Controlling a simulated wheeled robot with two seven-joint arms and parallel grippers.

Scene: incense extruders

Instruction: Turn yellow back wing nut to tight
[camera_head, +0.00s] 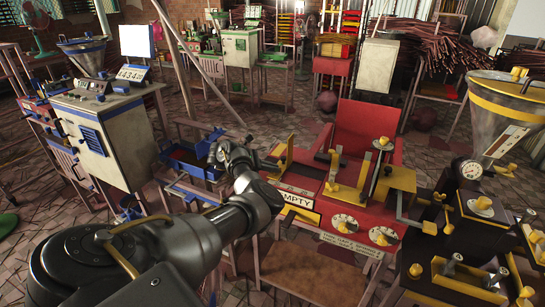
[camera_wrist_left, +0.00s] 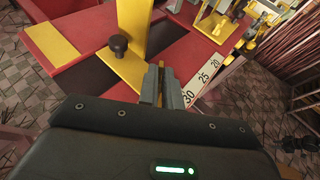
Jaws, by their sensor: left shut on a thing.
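My left gripper (camera_head: 264,164) reaches in from the left to the left side of the red machine (camera_head: 352,128), beside a yellow upright plate (camera_head: 286,158). In the left wrist view its two grey fingers (camera_wrist_left: 165,88) are shut on a thin yellowish piece (camera_wrist_left: 160,88), which looks like the yellow back wing nut. The fingers hide most of it, so its turn angle cannot be told. A dark round knob (camera_wrist_left: 118,44) sits on a yellow post (camera_wrist_left: 133,30) just left of the fingers. My right gripper is in neither view.
A white scale marked 20, 25, 30 (camera_wrist_left: 205,82) lies right of the fingers. An "EMPTY" sign (camera_head: 297,198) and white dials (camera_head: 344,223) are on the machine's front. A metal hopper (camera_head: 505,105) and a gauge (camera_head: 471,170) stand at the right.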

